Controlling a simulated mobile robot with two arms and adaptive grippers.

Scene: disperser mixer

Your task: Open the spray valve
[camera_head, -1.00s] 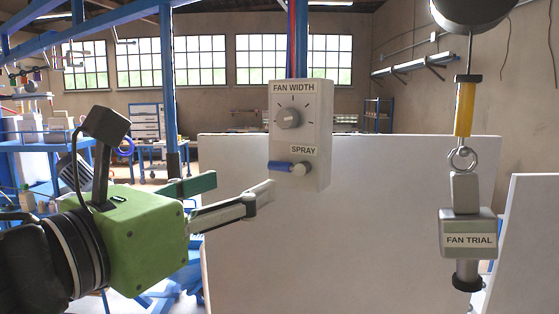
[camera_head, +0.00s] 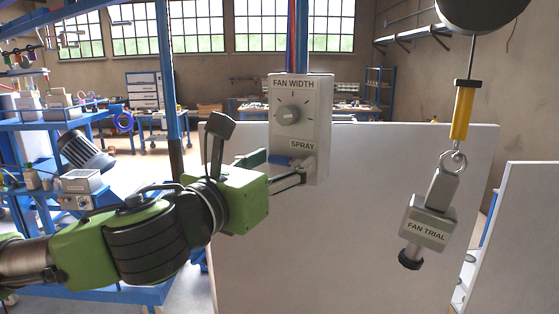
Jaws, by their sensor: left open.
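The handle points left and is partly hidden by my gripper. My left gripper (camera_head: 294,169) comes in from the left with its green body beside the box. Its fingers are apart and reach to the lever, one behind and one in front and below. I cannot tell whether they touch it. My right gripper is not in view.
A FAN WIDTH knob (camera_head: 288,115) sits above the lever. A grey FAN TRIAL unit (camera_head: 428,222) hangs tilted from a yellow-handled balancer line at right. Large white panels (camera_head: 370,230) stand behind. A blue bench with equipment is at left.

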